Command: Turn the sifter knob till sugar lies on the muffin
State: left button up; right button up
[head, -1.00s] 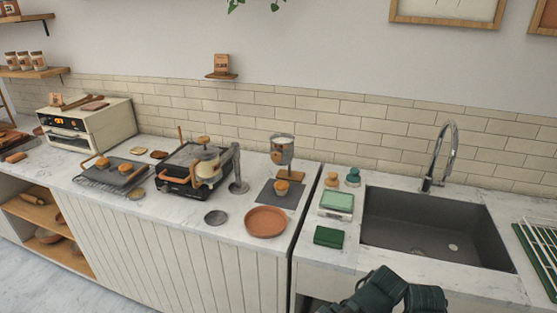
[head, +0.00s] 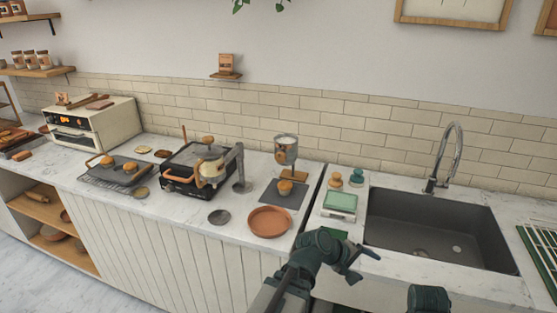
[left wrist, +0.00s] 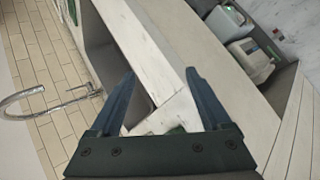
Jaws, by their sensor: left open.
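The sifter (head: 286,143), a metal cup with white contents showing at its top, is held above a dark mat (head: 269,189) near the back of the counter. Its knob is too small to make out clearly. The golden-brown muffin (head: 285,187) sits on the mat below the sifter. Whether sugar lies on it cannot be told. My left gripper (head: 357,263) is at the front edge of the sink counter, to the right of and nearer than the sifter, apart from it. It also shows in the left wrist view (left wrist: 160,75), open and empty. My right gripper is not seen.
A black cooker with a pot (head: 210,168) stands left. A green-topped scale (head: 340,201), a sink (head: 430,230) and a tap (head: 446,160) are right.

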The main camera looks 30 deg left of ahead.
pick_arm(q)
jog(key=w+a+r+n+t+y, duration=0.1)
jog(key=w+a+r+n+t, duration=0.1)
jog(key=a+r+n+t, duration=0.3)
jog(key=w+a+r+n, duration=0.2)
jog(key=w+a+n, duration=0.15)
jog(key=a, duration=0.35)
jog(key=n+t+y, duration=0.5)
jog(key=n+y, duration=0.5)
jog(key=n, duration=0.7)
send_near(280, 158)
jog(key=x, duration=0.8)
jog(key=shift+w+a, duration=0.15)
jog(key=shift+w, duration=0.15)
grip_shut()
jog(key=shift+m, duration=0.25)
jog(key=shift+m+h, duration=0.3)
jog(key=shift+h, duration=0.1)
